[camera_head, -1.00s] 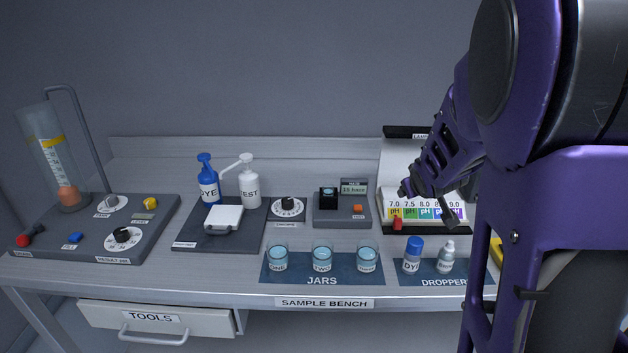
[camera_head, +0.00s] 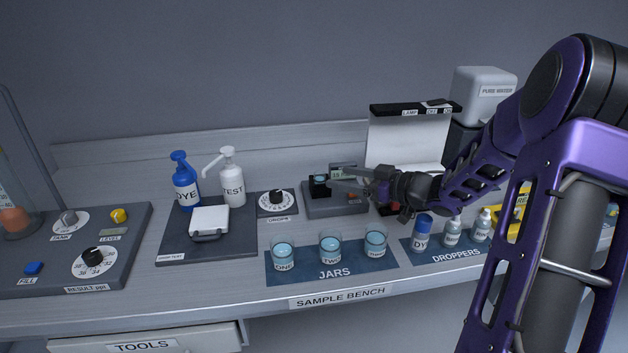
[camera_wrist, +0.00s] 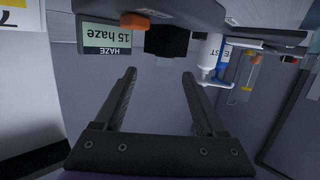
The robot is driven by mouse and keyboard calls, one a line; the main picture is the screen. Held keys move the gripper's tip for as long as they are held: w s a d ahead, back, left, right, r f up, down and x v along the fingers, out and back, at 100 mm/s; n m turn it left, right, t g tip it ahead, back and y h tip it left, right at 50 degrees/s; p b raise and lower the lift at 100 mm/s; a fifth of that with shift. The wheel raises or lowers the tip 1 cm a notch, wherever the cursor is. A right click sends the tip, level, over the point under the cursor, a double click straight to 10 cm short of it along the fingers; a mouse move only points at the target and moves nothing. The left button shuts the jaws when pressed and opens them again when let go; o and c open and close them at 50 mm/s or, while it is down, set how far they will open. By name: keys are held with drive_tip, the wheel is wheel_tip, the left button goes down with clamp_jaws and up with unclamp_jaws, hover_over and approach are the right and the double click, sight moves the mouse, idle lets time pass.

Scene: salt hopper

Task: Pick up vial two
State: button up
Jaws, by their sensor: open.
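No label reading vial two is legible. A glass jar labelled TWO (camera_head: 331,250), with bluish liquid, stands upright between jar ONE (camera_head: 283,255) and jar THREE (camera_head: 375,243) on the blue JARS mat (camera_head: 334,273). A small bluish round top shows in the black holder (camera_head: 319,187) of the haze meter (camera_head: 338,207); its label cannot be read. My gripper (camera_head: 334,177) points left, at the holder's right side, open. In the wrist view its two fingers (camera_wrist: 160,75) are apart with nothing between them, and the black holder (camera_wrist: 167,42) lies beyond the tips.
The haze display (camera_wrist: 108,35) reads 15 in the wrist view. Blue DYE (camera_head: 186,184) and white TEST (camera_head: 230,178) bottles stand left. Droppers (camera_head: 452,232) stand right, below my arm. Bench between jars and meter is clear.

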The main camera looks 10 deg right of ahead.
sight(324, 175)
drive_tip(key=shift+s+f, duration=0.1)
drive_tip(key=shift+s, duration=0.1)
drive_tip(key=shift+w+a+f, duration=0.1)
drive_tip(key=shift+a+f, duration=0.05)
drive_tip(key=x, duration=0.2)
drive_tip(key=b+x, duration=0.1)
drive_tip(key=x, duration=0.4)
drive_tip(key=shift+a+r, duration=0.15)
drive_tip(key=shift+r, duration=0.15)
drive_tip(key=shift+c, duration=0.3)
clamp_jaws()
